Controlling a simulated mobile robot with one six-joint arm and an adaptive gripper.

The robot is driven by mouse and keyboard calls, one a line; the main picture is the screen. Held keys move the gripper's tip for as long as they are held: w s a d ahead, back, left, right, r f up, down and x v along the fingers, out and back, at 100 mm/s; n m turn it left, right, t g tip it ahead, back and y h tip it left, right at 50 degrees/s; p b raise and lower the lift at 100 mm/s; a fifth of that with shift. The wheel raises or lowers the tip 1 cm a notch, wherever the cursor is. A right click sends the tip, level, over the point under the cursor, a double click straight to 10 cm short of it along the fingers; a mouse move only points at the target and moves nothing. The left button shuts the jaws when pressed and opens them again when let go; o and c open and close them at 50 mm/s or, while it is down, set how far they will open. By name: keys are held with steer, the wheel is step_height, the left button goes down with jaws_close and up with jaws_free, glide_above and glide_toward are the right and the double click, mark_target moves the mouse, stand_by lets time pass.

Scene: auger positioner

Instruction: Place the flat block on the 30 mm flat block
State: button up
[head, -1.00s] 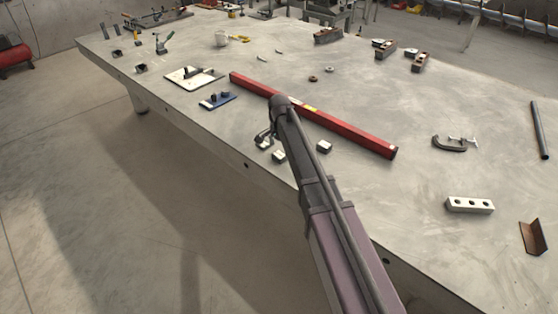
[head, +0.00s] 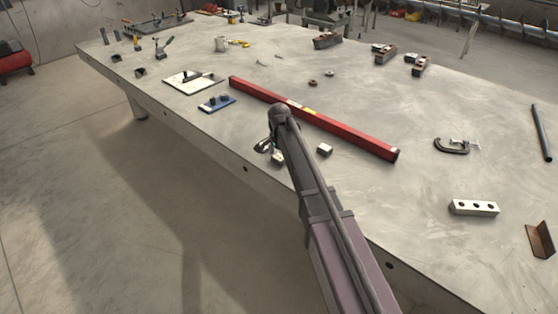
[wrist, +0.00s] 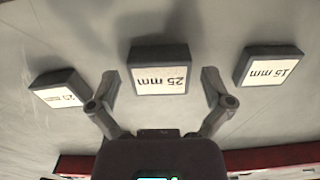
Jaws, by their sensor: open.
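Three dark flat blocks with white labels lie apart on the table. In the wrist view the middle block (wrist: 159,72) reads 25 mm upside down and the right block (wrist: 268,68) reads 15 mm. The left block (wrist: 60,89) has a label too small to read surely. No label clearly reads 30 mm. My gripper (wrist: 160,86) is open and empty, its fingers spread to either side of the middle block; whether they are at its height I cannot tell. In the head view my gripper (head: 264,146) hangs beside a block (head: 278,158), with another block (head: 325,149) to the right.
A long red bar (head: 345,133) lies behind the blocks. A blue piece (head: 217,103) with dark knobs lies to the left, near the table edge. A C-clamp (head: 452,146) and a white holed block (head: 474,207) lie to the right, with clear table between.

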mark_target(279, 157)
steer(key=c, duration=1.3)
steer(key=shift+o, duration=0.2)
steer(key=shift+r, duration=0.15)
step_height(279, 157, up, 3)
steer(key=p, duration=0.3)
steer(key=shift+r+p, duration=0.2)
steer(key=shift+p, duration=0.2)
steer(key=s+d+r+p, duration=0.1)
steer(key=s+d, duration=0.3)
steer(key=s, duration=1.1)
steer(key=shift+s+d+r, duration=0.15)
steer(key=shift+s, duration=0.05)
